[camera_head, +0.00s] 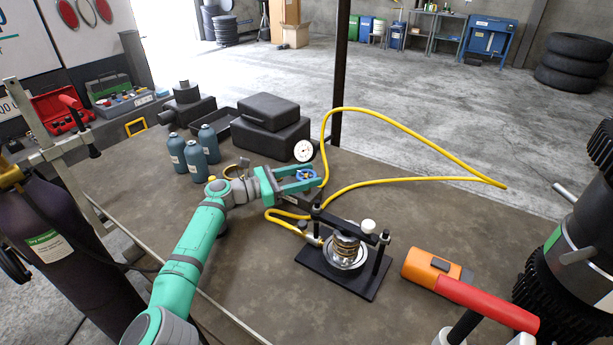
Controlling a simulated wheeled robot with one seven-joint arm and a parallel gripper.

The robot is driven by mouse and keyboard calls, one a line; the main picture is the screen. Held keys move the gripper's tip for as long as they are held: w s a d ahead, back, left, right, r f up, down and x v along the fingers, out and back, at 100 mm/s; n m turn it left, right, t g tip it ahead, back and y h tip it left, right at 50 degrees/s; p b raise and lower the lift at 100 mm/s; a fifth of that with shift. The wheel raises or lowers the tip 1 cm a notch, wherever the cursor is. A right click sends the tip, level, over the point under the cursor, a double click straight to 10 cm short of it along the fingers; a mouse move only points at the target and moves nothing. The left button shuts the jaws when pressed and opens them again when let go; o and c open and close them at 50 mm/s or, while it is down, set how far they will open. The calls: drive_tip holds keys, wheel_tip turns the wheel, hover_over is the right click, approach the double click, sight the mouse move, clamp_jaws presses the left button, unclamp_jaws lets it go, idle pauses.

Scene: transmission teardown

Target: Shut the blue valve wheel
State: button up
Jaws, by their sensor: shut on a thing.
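The blue valve wheel (304,175) is small and sits near the table's middle, by the yellow hose. My gripper (310,177) reaches it from the left, with its two teal fingers on either side of the wheel. The fingers are shut on the wheel, and they hide part of its rim. A dark bar below the wheel runs toward the black press-like fixture (318,262). How far the wheel is turned cannot be told.
A round white gauge (304,151) stands just behind. Black cases (268,140) and blue bottles (208,143) are behind and left. An orange tool (430,266) lies front right.

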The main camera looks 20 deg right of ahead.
drive_tip(key=shift+g, duration=0.3)
idle(0.4)
drive_tip(key=o, duration=1.1)
drive_tip(key=shift+c, duration=0.2)
drive_tip(key=a, duration=1)
drive_tip(key=shift+a, duration=0.35)
